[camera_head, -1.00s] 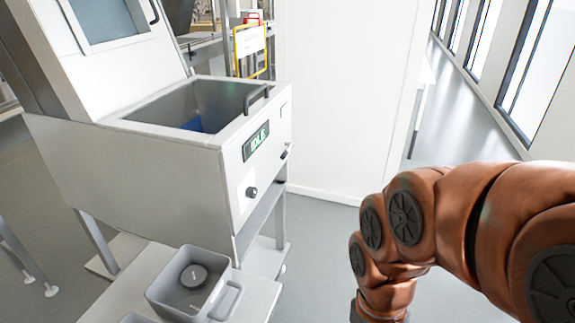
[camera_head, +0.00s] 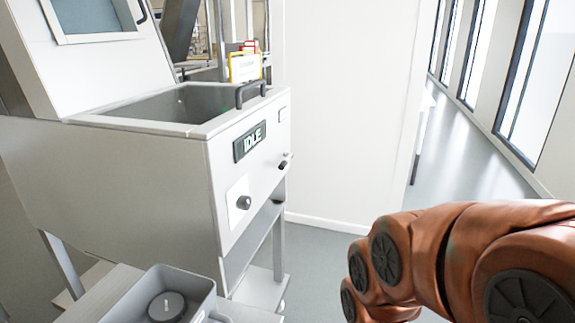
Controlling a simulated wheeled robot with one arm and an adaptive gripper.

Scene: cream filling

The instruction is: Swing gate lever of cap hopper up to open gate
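A white machine with an open-topped hopper (camera_head: 165,165) stands at the left. Its front panel shows a green "IDLE" display (camera_head: 250,142). Below the display is a dark round knob (camera_head: 244,202) on a white plate. A small dark lever-like part (camera_head: 285,161) sticks out at the right side of the panel. I cannot tell for certain whether it is the gate lever. A dark handle (camera_head: 252,92) sits on the hopper's rim. My orange arm enters from the lower right, apart from the machine. My gripper is outside the view.
A grey bin (camera_head: 196,284) with a dark round object (camera_head: 166,306) inside stands on a light bench at the lower left. A white wall (camera_head: 345,120) is behind. The grey floor between machine and arm is clear. Windows line the right.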

